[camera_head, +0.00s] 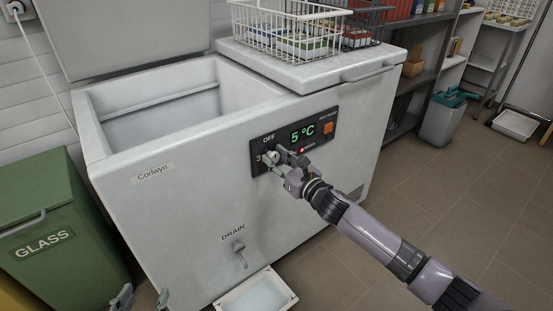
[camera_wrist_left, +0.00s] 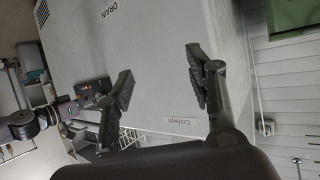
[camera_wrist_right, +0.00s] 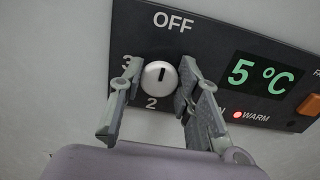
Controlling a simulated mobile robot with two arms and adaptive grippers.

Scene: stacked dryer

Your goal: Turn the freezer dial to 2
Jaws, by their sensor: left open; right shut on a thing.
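The freezer (camera_head: 190,190) is a white chest with a black control panel (camera_head: 318,128) on its front. In the right wrist view, the round silver dial (camera_wrist_right: 160,78) sits below the word OFF, with 3 at its left and 2 below it. Its dark pointer mark is at the top, towards OFF. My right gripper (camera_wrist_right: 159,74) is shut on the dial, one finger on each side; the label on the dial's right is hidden. In the head view, my right gripper (camera_head: 284,165) partly covers the dial. My left gripper (camera_wrist_left: 159,83) is open and empty before the freezer's front.
The display (camera_wrist_right: 252,75) reads 5 °C and a red WARM light (camera_wrist_right: 238,115) is lit. Wire baskets (camera_head: 288,30) stand on the closed right lid. A drain tap (camera_head: 239,252) sits above a tray (camera_head: 258,294). A green GLASS bin (camera_head: 50,240) stands left.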

